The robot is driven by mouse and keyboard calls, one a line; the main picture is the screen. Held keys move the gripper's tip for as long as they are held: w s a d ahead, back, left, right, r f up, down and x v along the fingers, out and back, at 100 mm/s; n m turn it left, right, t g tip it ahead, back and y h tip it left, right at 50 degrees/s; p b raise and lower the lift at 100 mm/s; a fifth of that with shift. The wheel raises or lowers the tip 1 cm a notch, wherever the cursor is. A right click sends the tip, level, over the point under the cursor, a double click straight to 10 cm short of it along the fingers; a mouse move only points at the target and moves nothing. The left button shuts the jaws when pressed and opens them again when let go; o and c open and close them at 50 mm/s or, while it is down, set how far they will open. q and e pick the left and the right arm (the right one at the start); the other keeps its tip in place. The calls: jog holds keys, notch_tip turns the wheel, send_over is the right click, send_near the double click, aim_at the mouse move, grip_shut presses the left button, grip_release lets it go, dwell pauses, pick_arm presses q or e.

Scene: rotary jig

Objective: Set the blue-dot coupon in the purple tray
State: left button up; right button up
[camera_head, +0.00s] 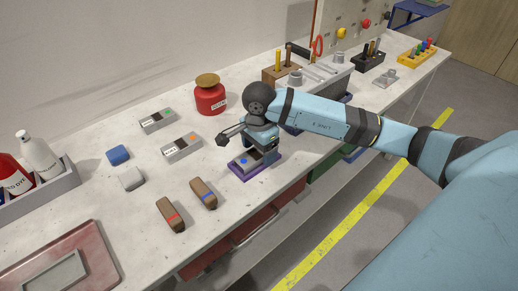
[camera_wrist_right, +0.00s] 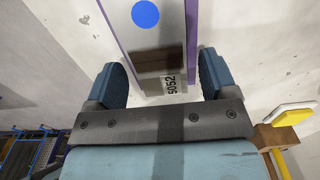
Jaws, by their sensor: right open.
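The blue-dot coupon (camera_head: 249,161) lies in the purple tray (camera_head: 238,174), near the front edge of the bench. The right wrist view shows its blue dot, a dark band and the label "5052" on the coupon (camera_wrist_right: 146,38), between the purple tray walls (camera_wrist_right: 111,22). My right gripper (camera_head: 262,146) is just above the tray and partly hides it. In the wrist view its fingers (camera_wrist_right: 162,82) are apart, one on each side of the coupon's near end, with no visible grip on it. My left gripper is not in view.
A green-dot coupon (camera_head: 157,120) and an orange-dot coupon (camera_head: 181,147) lie to the left. A red jar (camera_head: 210,97) stands behind. Two brown-handled brushes or blocks (camera_head: 203,193) lie at front left. A tool rack (camera_head: 282,73) stands behind my right arm.

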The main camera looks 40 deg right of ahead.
aim_at(259, 152)
notch_tip(259, 152, up, 12)
jog(key=shift+f, duration=0.2)
dwell(0.6)
